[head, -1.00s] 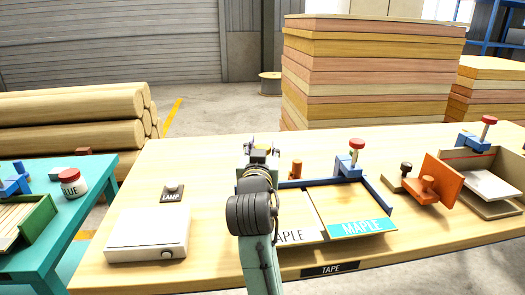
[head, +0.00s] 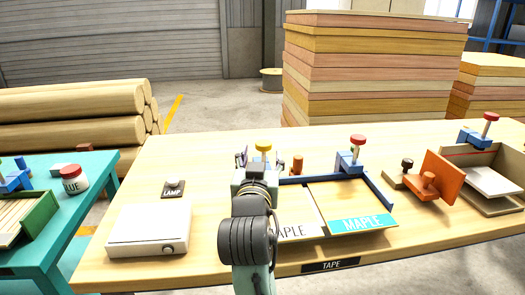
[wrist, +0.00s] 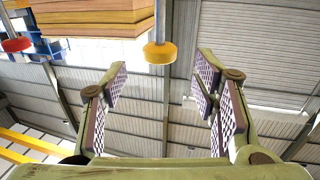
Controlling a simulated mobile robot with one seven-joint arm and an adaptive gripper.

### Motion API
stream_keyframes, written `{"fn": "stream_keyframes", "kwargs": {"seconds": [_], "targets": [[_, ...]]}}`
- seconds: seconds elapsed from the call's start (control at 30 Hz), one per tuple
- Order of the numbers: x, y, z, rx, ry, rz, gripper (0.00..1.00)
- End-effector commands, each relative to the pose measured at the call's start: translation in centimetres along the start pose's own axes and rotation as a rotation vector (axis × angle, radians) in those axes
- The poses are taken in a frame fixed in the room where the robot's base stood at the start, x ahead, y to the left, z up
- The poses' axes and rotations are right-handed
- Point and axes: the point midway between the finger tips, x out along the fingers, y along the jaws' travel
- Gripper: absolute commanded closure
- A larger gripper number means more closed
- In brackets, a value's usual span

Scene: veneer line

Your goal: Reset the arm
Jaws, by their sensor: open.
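My gripper (head: 259,160) stands over the middle of the wooden table (head: 140,180) in the head view, with my arm rising from the bottom edge. In the wrist view my gripper (wrist: 163,95) has its two padded fingers wide apart, with nothing between them. The wrist camera looks up toward the roof. A yellow knob (wrist: 160,52) shows beyond the fingertips; in the head view a yellow knob (head: 263,146) shows just behind the gripper. The gripper hides what bears this knob.
A blue-edged tray (head: 385,190) with panels, one marked MAPLE (head: 368,223), lies right of my arm. An orange block (head: 438,177) stands farther right. A white box (head: 148,228) and a lamp button (head: 173,184) are on the left. Stacked boards (head: 370,70) stand behind.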

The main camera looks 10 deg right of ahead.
Motion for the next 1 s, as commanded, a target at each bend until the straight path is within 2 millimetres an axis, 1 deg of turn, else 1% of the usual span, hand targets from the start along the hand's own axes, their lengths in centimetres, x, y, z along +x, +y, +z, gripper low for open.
{"fn": "stream_keyframes", "kwargs": {"seconds": [0.03, 0.13, 0.47, 0.5, 0.57, 0.63, 0.67, 0.7, 0.77, 0.8, 0.87, 0.9, 0.97, 1.0], "targets": [[-0.4, 0.0, 0.0, 0.0, 0.0, 0.0, 0.46], [-0.8, 0.0, 0.0, 0.0, 0.001, 0.001, 0.46], [-0.8, 0.0, 0.0, 0.0, 0.0, 0.001, 0.46], [-0.9, -0.4, -0.1, -0.001, 0.006, -0.008, 0.46], [-1.1, -2.6, -0.9, -0.006, 0.044, -0.059, 0.46], [-1.9, -6.1, -2.3, -0.01, 0.111, -0.139, 0.46], [-2.4, -7.9, -3.1, -0.01, 0.146, -0.182, 0.46], [-3.3, -10.5, -4.2, -0.007, 0.198, -0.244, 0.46], [-5.2, -14.4, -6.0, 0.0, 0.283, -0.34, 0.46], [-6.7, -16.9, -7.1, 0.011, 0.34, -0.404, 0.46], [-9.3, -20.3, -8.9, 0.033, 0.427, -0.497, 0.46], [-11.3, -22.4, -10.0, 0.051, 0.484, -0.559, 0.46], [-14.7, -25.2, -11.6, 0.085, 0.57, -0.651, 0.46], [-17.1, -26.9, -12.6, 0.114, 0.628, -0.712, 0.46]]}}
